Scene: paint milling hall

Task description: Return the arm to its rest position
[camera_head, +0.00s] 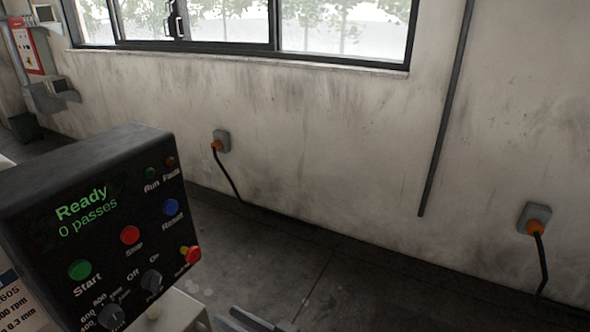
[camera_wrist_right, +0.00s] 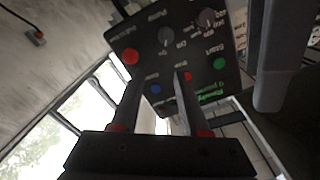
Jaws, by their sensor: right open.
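My right gripper (camera_head: 258,320) shows only as a small part at the bottom edge of the head view, to the right of a black control panel (camera_head: 120,190). In the right wrist view, which is turned upside down, the two fingers of my right gripper (camera_wrist_right: 160,78) stand apart with nothing between them. The same control panel (camera_wrist_right: 212,42) lies beyond the fingertips there. I cannot tell the exact gap between them. The panel display reads "Ready" and "0 passes". My left gripper is in neither view.
The panel has a green Start button (camera_head: 80,270), a red Stop button (camera_head: 130,235), a blue Reset button (camera_head: 171,207) and knobs. Behind it are bare floor (camera_head: 300,262) and a stained wall with two sockets (camera_head: 222,141) (camera_head: 535,216) with cables. A window (camera_head: 340,28) is above.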

